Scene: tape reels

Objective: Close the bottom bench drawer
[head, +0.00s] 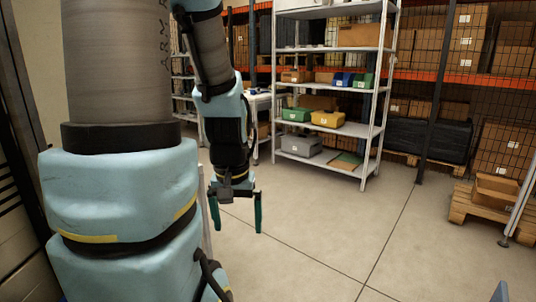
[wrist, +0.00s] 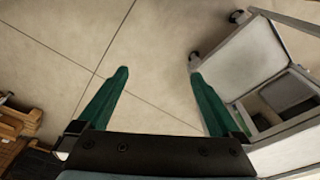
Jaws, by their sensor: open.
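My gripper (head: 238,228) hangs over the open floor in the head view, its two teal fingers pointing down and apart. The same gripper (wrist: 158,75) shows in the wrist view with nothing between its fingers. A pale grey unit on casters (wrist: 238,55), which looks like the bench, stands at the right of the wrist view near the right finger. A recess in it holds dark grey items; I cannot tell whether this is a pulled-out drawer. In the head view a white bench (head: 259,103) is partly hidden behind my arm and its drawers cannot be made out.
A metal shelving rack (head: 330,92) with coloured bins stands beyond my gripper. Cartons on a wooden pallet (head: 488,214) are at the right. A dark wrapped load (head: 430,140) stands at the back. The floor between is clear.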

